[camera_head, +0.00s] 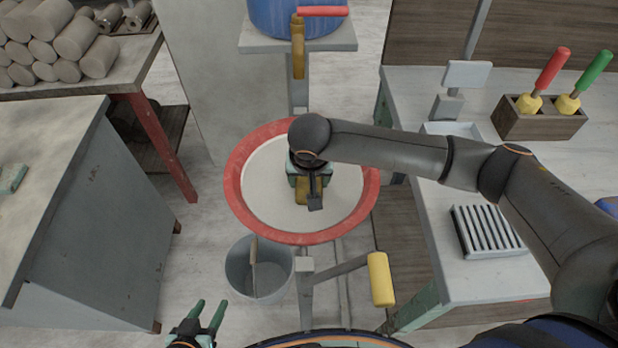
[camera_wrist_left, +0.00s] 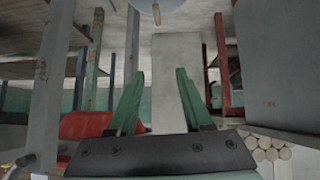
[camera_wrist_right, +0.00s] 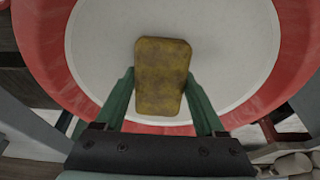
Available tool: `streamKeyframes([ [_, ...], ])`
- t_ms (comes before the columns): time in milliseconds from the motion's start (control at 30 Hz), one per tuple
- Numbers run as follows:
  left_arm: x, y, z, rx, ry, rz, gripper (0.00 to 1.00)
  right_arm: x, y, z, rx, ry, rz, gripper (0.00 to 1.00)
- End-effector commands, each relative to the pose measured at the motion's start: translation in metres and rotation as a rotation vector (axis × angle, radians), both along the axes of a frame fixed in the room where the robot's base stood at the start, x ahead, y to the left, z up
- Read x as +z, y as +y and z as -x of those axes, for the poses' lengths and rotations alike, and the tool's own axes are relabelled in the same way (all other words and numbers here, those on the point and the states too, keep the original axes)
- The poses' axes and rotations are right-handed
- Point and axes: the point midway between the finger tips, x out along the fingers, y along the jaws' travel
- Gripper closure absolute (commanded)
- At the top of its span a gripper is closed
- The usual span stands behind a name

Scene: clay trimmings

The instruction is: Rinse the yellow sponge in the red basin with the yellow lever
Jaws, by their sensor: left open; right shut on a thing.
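The red basin (camera_head: 238,198) has a pale inside and stands at the middle of the head view. The yellow sponge (camera_wrist_right: 160,78), a dull brownish-yellow block, is held between the fingers of my right gripper (camera_wrist_right: 160,85). In the head view the sponge (camera_head: 302,191) is partly hidden by that gripper and lies over the basin's inside; its exact height is unclear. The yellow lever (camera_head: 381,279) is a grip on a grey bar below and right of the basin. My left gripper (camera_head: 209,306) is open and empty, low and left of the lever.
A brass spout (camera_head: 298,47) with a red handle (camera_head: 322,11) sits under a blue tank (camera_head: 275,18) above the basin. A grey bucket (camera_head: 235,272) stands below the basin. A right workbench (camera_head: 450,275) carries a tool block (camera_head: 513,123) and a slatted tray (camera_head: 466,238). A grey cabinet (camera_head: 90,200) is left.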

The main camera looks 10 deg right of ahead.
Motion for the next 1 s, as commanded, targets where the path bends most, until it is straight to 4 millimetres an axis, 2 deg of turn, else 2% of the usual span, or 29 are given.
streamKeyframes([
  [267,0.001,0.002,0.000,0.002,0.000,-0.002,0.50,0.001,-0.001,0.000,0.000,0.000,0.000,0.73],
  [567,0.012,0.002,0.000,0.002,-0.001,-0.003,0.50,0.002,-0.008,-0.002,-0.001,0.001,0.000,0.73],
  [1000,0.013,0.003,0.000,0.003,0.000,-0.004,0.50,0.001,-0.008,-0.002,0.000,0.000,0.000,0.73],
])
